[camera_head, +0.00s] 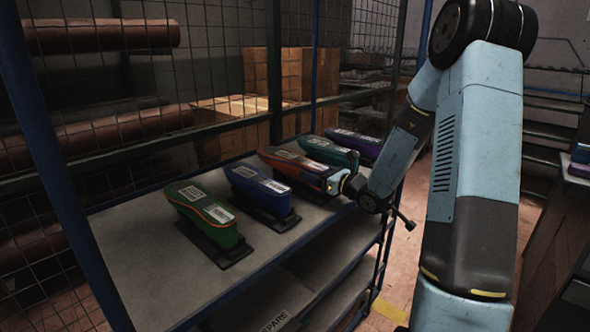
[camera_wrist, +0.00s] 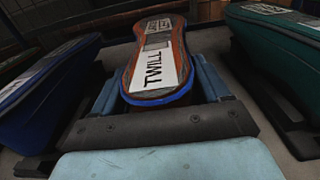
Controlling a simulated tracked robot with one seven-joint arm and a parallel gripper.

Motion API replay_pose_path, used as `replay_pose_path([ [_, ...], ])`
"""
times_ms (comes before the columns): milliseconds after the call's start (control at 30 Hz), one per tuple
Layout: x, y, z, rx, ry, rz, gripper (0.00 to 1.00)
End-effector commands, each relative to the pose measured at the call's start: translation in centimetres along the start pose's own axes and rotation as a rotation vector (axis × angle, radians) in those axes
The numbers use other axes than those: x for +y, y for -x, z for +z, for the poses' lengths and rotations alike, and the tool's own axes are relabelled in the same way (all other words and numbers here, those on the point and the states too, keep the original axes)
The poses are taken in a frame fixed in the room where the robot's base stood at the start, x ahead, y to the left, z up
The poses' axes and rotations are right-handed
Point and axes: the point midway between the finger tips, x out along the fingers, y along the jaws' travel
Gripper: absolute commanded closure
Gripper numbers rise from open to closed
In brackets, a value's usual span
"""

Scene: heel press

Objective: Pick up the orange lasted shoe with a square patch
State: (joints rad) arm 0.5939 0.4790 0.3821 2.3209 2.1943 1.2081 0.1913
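The orange shoe (camera_head: 293,166) with blue trim sits on the shelf in the middle of a row in the head view. In the wrist view the orange shoe (camera_wrist: 157,62) points its near end at me, with a white label reading TWILL and a smaller patch farther along its top. My gripper (camera_head: 338,183) is at its near end. In the wrist view the light-blue fingers of my gripper (camera_wrist: 158,88) stand on both sides of the shoe, apparently open around it. Whether they touch its sides is hard to tell. The shoe's underside is hidden.
A blue shoe (camera_head: 258,188) and a green shoe (camera_head: 203,213) stand to the left on dark bases. A teal shoe (camera_head: 328,151) and a purple shoe (camera_head: 357,143) stand to the right. Neighbours are close on both sides. A blue rack post (camera_head: 62,170) rises at left.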

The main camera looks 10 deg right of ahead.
Motion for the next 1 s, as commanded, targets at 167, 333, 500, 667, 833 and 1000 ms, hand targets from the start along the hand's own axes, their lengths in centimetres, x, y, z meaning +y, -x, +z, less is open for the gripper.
replay_pose_path([
  [167,-0.02,0.02,0.0,0.0,0.0,0.0,0.42],
  [333,-0.03,0.04,0.0,0.0,0.0,-0.001,0.58],
  [500,-0.04,0.04,0.0,0.0,0.0,-0.001,0.74],
  [667,-0.05,0.05,-0.01,0.0,0.0,-0.001,0.9],
  [833,-0.07,0.02,0.11,-0.003,0.001,-0.001,1.0],
  [1000,-0.07,0.02,0.12,-0.003,0.001,-0.001,1.0],
])
